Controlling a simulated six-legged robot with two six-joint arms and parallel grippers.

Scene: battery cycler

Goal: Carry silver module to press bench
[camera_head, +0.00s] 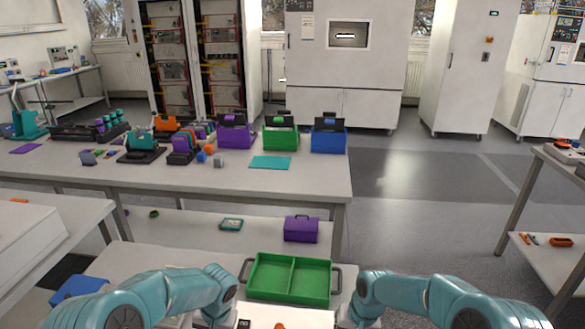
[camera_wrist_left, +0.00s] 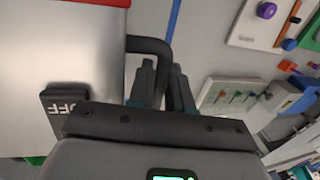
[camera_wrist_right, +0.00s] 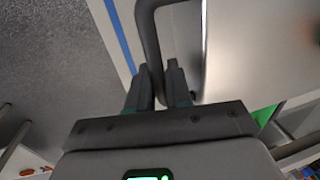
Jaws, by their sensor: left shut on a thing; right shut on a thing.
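The silver module (camera_head: 305,319) shows only in part at the bottom edge of the head view, between my two arms. In the left wrist view its silver body (camera_wrist_left: 60,60) has a red edge, a dark block lettered OFF and a black side handle (camera_wrist_left: 152,43). My left gripper (camera_wrist_left: 164,72) is shut on that handle. In the right wrist view the pale module body (camera_wrist_right: 255,45) carries another black handle (camera_wrist_right: 150,35), and my right gripper (camera_wrist_right: 159,72) is shut on it. Both grippers are mostly hidden in the head view. I cannot tell which bench is the press bench.
A green two-compartment tray (camera_head: 290,279) with dark handles is just beyond the module. Ahead left stands a long table (camera_head: 300,178) with several coloured bins, and a purple box (camera_head: 301,228) on its lower shelf. Another bench (camera_head: 566,156) is at right. Grey floor (camera_head: 430,230) lies clear between them.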

